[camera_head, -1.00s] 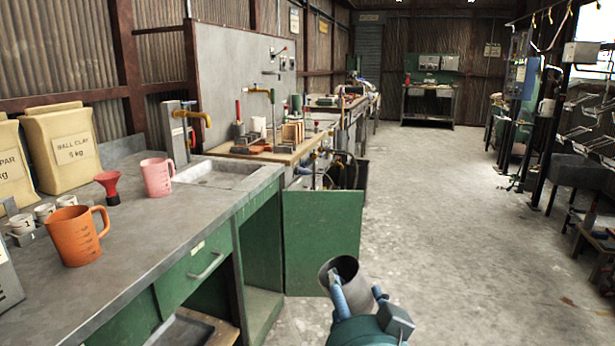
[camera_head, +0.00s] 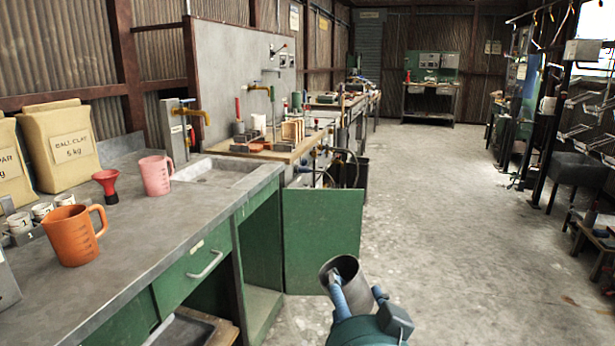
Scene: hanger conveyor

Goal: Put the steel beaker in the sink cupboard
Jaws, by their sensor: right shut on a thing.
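The steel beaker (camera_head: 351,274) is a grey metal cylinder, tilted, with its dark open mouth showing at the bottom centre of the head view. My right gripper (camera_head: 356,295) is shut on the beaker, with its blue fingers at the beaker's near side. The sink cupboard (camera_head: 262,255) is the green cupboard below the sink (camera_head: 215,173). Its green door (camera_head: 322,238) stands open, swung out to the right of the opening. The beaker is in front of the door's lower part in the picture. My left gripper is not in view.
The grey worktop (camera_head: 140,225) bears an orange jug (camera_head: 73,235), a pink jug (camera_head: 155,176), a red funnel (camera_head: 107,184) and bags of clay (camera_head: 65,145). A drawer with a handle (camera_head: 206,264) is left of the cupboard.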

